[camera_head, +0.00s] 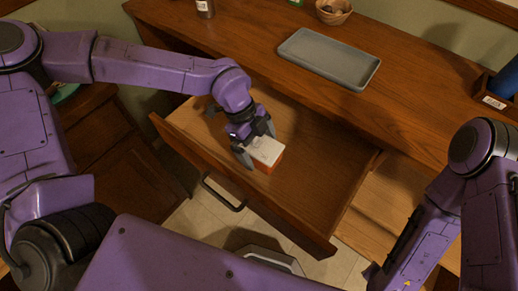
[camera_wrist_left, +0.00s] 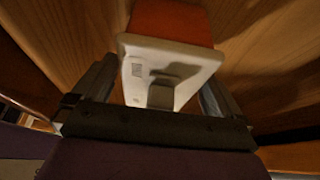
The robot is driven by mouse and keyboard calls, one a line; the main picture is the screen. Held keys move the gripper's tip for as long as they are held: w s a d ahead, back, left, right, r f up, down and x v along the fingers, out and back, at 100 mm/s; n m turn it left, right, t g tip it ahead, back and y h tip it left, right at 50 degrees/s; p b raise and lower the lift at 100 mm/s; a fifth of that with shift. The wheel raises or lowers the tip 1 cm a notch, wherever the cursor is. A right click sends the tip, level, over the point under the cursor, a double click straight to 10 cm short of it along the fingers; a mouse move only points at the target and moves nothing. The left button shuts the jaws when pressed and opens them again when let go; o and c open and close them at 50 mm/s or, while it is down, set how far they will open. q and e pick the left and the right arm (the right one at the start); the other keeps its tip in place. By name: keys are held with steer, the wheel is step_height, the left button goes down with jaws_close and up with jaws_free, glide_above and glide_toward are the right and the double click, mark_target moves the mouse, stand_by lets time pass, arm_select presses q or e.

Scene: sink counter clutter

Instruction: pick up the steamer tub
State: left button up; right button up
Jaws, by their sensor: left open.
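The steamer tub (camera_head: 265,152) is a small container with a white top and an orange-red body, lying in the open wooden drawer. My left gripper (camera_head: 256,144) is open at the tub, with one finger on each side of its white end. In the left wrist view the tub's white face (camera_wrist_left: 185,62), with a small printed label, lies between the spread fingers, and its orange-red body shows beyond. I cannot tell whether either finger touches it. My right arm is at the lower right, away from the tub; its fingers are not clear.
The open drawer (camera_head: 318,192) has bare floor to the right of the tub.

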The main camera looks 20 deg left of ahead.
arm_select(q)
steer(key=shift+d+f, duration=0.1)
steer(key=shift+f, duration=0.15)
steer(key=c, duration=1.1)
